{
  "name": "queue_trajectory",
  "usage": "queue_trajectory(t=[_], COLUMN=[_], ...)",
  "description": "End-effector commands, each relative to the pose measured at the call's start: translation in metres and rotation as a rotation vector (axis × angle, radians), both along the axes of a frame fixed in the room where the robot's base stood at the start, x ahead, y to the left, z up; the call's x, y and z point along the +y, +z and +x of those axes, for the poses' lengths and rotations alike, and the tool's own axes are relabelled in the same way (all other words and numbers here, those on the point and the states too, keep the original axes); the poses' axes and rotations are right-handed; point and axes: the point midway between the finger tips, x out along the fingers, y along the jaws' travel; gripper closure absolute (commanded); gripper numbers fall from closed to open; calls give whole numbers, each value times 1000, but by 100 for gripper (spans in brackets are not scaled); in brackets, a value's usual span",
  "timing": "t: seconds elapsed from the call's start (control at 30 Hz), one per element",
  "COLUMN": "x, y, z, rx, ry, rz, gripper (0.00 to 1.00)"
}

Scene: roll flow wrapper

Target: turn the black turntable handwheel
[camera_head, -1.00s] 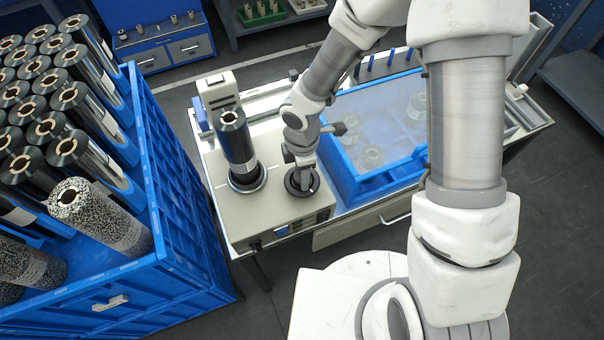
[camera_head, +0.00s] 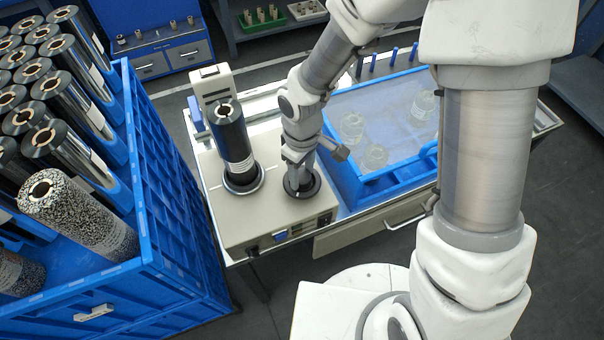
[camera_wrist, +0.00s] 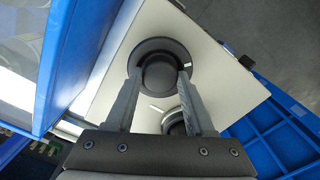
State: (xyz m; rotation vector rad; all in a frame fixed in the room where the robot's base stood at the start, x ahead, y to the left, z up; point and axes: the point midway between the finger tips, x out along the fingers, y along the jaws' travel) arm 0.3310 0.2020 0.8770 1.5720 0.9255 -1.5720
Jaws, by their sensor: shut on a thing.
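The black turntable handwheel (camera_head: 302,184) lies on the beige top of the wrapper machine (camera_head: 238,221), near its right side. In the wrist view the handwheel (camera_wrist: 150,57) shows as a dark disc with a raised round hub. My gripper (camera_head: 300,180) points down at it, and in the wrist view my gripper (camera_wrist: 158,78) has one finger on each side of the hub, shut on it. A dark roll (camera_head: 232,142) stands upright on the round turntable (camera_head: 244,183) left of the handwheel. The hub is mostly hidden by my gripper in the head view.
A blue crate (camera_head: 165,215) with several upright rolls stands at the left. A blue-rimmed tray (camera_head: 365,189) with clear jars sits close to the right of the handwheel. A beige post (camera_head: 211,85) rises behind the roll.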

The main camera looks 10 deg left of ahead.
Motion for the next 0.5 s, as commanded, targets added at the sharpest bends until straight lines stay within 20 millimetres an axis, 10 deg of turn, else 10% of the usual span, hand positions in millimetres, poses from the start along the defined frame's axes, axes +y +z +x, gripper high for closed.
queue_trajectory(t=[0.5], x=[0], y=[0], z=[0], rx=[0], ry=[-201], rz=[1], gripper=[100])
